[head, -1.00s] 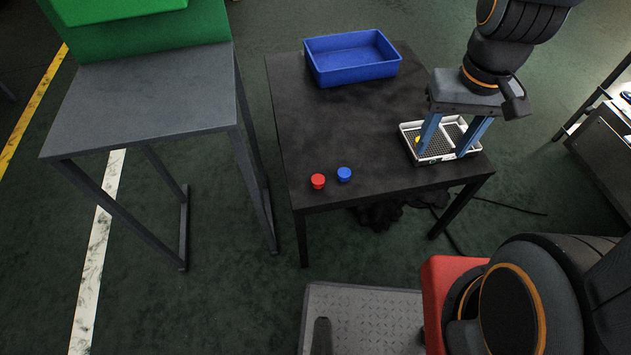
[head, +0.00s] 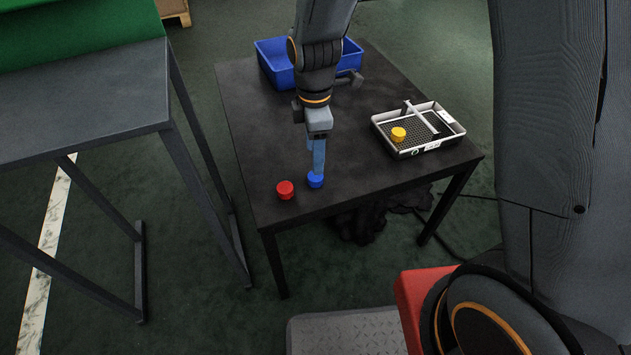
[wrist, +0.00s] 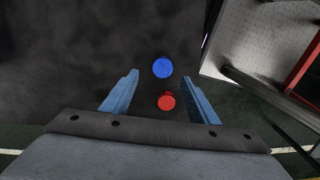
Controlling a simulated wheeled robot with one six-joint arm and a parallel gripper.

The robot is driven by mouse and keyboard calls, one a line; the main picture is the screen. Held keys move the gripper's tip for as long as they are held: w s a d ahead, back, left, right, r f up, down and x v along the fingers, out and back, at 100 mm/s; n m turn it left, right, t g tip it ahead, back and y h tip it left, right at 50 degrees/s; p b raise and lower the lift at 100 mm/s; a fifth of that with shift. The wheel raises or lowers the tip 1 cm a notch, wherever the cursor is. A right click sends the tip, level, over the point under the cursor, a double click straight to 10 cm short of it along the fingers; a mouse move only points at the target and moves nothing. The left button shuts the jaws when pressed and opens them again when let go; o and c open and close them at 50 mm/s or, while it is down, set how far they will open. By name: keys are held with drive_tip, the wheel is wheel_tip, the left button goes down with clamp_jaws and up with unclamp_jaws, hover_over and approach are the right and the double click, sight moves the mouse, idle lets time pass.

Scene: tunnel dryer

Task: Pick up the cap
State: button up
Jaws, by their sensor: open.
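A blue cap (head: 315,181) and a red cap (head: 285,190) stand close together near the black table's front left corner. A yellow cap (head: 398,134) is in the wire tray. My gripper (head: 318,174) is open, pointing down over the blue cap, with its fingers almost in line in the head view. In the wrist view, the blue cap (wrist: 163,67) shows just beyond the two fingertips (wrist: 162,77), and the red cap (wrist: 166,101) shows between the fingers. Nothing is held. I cannot tell the exact height of the fingertips above the table.
The wire tray (head: 448,144) with a white crossbar sits at the table's right side. A blue bin (head: 272,64) stands at the back, partly hidden by my arm. The black table (head: 250,150) is clear around the caps. A grey table (head: 90,95) stands to the left.

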sight(315, 179)
drive_tip(key=f, duration=0.7)
drive_tip(key=shift+s, duration=0.25)
drive_tip(key=c, duration=1.1)
